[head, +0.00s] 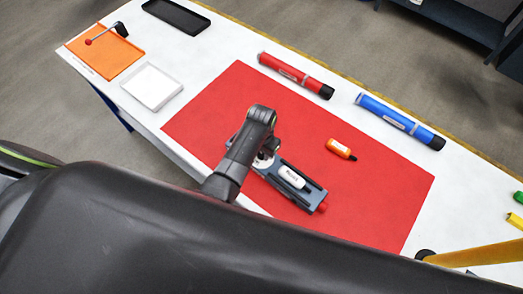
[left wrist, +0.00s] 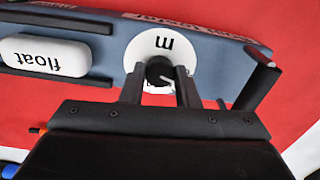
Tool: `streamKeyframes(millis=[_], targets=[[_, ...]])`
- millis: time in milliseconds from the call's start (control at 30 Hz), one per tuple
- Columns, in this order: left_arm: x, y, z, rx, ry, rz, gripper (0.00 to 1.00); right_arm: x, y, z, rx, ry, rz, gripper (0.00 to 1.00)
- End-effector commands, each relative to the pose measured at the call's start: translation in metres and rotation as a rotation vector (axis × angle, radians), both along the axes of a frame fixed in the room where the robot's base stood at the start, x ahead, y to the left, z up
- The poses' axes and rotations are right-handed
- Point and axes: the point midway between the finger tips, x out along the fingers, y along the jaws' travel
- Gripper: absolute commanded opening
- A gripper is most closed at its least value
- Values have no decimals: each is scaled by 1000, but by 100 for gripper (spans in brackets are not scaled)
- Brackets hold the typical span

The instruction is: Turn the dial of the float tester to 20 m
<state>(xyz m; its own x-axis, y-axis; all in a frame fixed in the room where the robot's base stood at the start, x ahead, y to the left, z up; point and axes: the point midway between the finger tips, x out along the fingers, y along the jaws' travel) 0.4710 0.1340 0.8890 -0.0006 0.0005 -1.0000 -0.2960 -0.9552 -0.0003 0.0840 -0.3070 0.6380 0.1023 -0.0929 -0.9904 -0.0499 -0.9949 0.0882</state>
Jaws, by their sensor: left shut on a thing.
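The float tester (head: 314,195) is a blue-grey body lying on the red mat, with a white float (head: 291,177) on it and a red end. In the left wrist view the float (left wrist: 45,55) reads upside down. The dial (left wrist: 158,43) is a white disc marked "m" with a black knob (left wrist: 159,70) at its middle. My left gripper (left wrist: 160,88) is shut on the knob, one finger on each side. In the head view my left gripper (head: 264,158) hides the dial. The dial's numbers are hidden or unreadable. My right gripper is not in view.
The red mat (head: 390,190) has an orange marker (head: 341,149) right of the tester. A red tube (head: 295,75) and a blue tube (head: 400,122) lie behind the mat. A white tray (head: 151,87), orange tray (head: 104,55) and black tray (head: 176,16) are at the left.

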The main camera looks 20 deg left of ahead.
Motion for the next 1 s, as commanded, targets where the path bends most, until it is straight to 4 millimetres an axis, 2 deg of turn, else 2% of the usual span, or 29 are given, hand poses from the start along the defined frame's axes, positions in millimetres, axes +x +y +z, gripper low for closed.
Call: streamKeyframes(millis=[1000], targets=[[0,-1,0,-2,-2,-931,6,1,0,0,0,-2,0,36]])
